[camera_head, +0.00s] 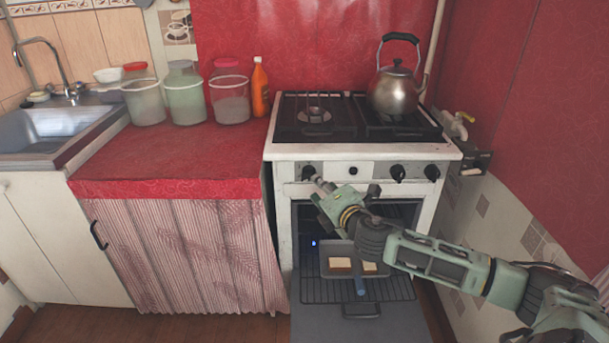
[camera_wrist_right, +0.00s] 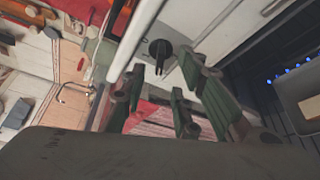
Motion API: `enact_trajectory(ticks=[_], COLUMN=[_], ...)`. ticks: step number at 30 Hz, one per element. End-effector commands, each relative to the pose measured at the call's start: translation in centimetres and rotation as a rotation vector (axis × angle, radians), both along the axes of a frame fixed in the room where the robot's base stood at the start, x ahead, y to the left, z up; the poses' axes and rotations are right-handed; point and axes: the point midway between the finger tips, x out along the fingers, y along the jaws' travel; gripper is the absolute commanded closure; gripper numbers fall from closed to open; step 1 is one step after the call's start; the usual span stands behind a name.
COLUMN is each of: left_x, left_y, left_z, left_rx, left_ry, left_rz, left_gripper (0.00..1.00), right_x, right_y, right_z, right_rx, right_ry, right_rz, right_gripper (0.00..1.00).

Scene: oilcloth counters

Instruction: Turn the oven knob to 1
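The white stove (camera_head: 371,151) has a front panel with several black knobs. The far-left knob (camera_head: 308,172) is at my right gripper (camera_head: 320,184), whose arm comes in from the right. In the right wrist view this black knob (camera_wrist_right: 160,48) shows just beyond and between the spread green fingertips of the right gripper (camera_wrist_right: 165,66). The fingers look open, with no clear contact on the knob. Two more knobs, a middle one (camera_head: 397,172) and a far-right one (camera_head: 432,172), sit at the panel's right. Numbers are too small to read. My left gripper is not in view.
The oven door (camera_head: 335,325) is open and lowered, with a tray (camera_head: 328,262) of bread slices on the rack (camera_head: 400,290) below my arm. A kettle (camera_head: 395,92) stands on the hob. Jars and an orange bottle (camera_head: 260,90) stand on the red counter (camera_head: 180,158).

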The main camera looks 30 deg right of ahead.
Motion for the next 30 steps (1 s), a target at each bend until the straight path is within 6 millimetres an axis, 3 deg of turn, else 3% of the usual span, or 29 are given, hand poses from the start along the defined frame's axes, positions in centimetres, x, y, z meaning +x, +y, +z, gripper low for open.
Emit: enact_trajectory(ticks=[6,13,24,30], left_x=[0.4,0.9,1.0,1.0], left_y=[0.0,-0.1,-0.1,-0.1], left_z=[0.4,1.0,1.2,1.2], left_rx=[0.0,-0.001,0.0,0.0], left_ry=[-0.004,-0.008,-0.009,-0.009], left_rz=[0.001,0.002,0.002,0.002], left_gripper=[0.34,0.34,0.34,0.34], right_x=[3.4,6.0,6.5,6.5], right_y=[-0.6,-1.1,-1.2,-1.2], right_z=[-0.5,-1.0,-1.1,-1.1], right_rx=[0.003,0.0,0.0,0.0], right_ry=[-0.004,-0.002,-0.001,0.0], right_rz=[-0.003,-0.002,-0.001,-0.001], right_gripper=[0.72,0.72,0.72,0.89])
